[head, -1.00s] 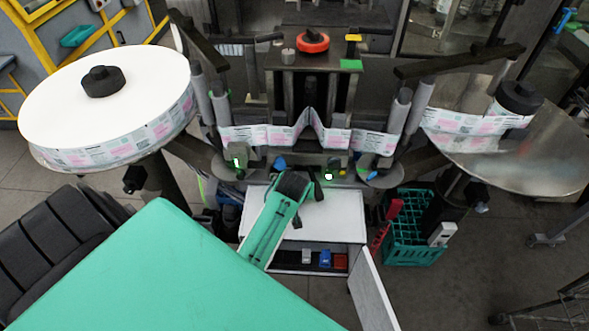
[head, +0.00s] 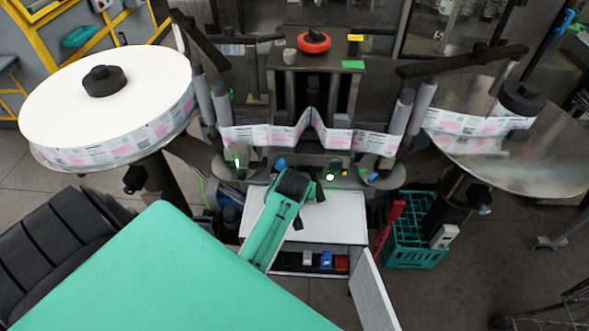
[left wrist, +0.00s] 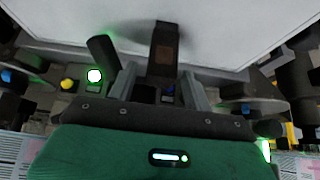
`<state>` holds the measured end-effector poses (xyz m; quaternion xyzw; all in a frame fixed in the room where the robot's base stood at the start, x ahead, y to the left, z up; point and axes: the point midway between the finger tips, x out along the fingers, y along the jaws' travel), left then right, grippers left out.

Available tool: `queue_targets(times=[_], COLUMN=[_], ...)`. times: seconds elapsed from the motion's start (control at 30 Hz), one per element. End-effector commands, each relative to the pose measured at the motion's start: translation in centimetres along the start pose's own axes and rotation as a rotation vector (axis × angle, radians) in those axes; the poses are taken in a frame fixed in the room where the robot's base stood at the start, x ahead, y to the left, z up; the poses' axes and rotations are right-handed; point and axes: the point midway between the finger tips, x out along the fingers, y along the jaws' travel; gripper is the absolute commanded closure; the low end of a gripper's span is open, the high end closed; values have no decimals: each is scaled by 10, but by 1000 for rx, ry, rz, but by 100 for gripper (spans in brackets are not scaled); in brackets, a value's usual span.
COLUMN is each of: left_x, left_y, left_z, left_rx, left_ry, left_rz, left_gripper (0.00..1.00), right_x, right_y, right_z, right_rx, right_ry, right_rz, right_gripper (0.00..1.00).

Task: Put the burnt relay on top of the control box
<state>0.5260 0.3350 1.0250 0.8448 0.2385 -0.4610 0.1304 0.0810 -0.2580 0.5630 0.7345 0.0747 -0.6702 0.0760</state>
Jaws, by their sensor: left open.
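The control box (head: 340,232) is a pale box with an open door, below the machine in the head view. Its white top also fills the upper part of the left wrist view (left wrist: 250,22). A dark block with a brownish patch, seemingly the burnt relay (left wrist: 163,45), is at this top; whether it rests fully on it is unclear. My left gripper (head: 296,190) reaches over the box top. In the left wrist view its grey fingers (left wrist: 158,84) are open, with the relay between or just beyond their tips. My right gripper is not in view.
White, blue and red relays (head: 326,261) sit inside the box front. The open door (head: 374,290) sticks out at its right. A green crate (head: 415,250) stands to the right. Machine buttons and a lit lamp (head: 330,177) lie close behind my gripper.

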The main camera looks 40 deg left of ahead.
Motion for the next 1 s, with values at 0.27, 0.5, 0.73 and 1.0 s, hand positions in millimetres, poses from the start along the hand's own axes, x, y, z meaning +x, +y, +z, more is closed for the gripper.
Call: queue_targets(times=[0.27,0.5,0.73,1.0], left_x=[-49,-86,-99,-99], left_y=[1,0,0,0], left_z=[2,1,1,1], left_rx=[-2,-2,1,0], left_ry=[3,2,0,-1], left_rz=[3,2,0,0], left_gripper=[50,50,50,50], right_x=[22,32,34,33], right_y=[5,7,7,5], right_z=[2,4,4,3], right_rx=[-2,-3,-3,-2], right_ry=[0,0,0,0], right_rz=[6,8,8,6], right_gripper=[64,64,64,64])
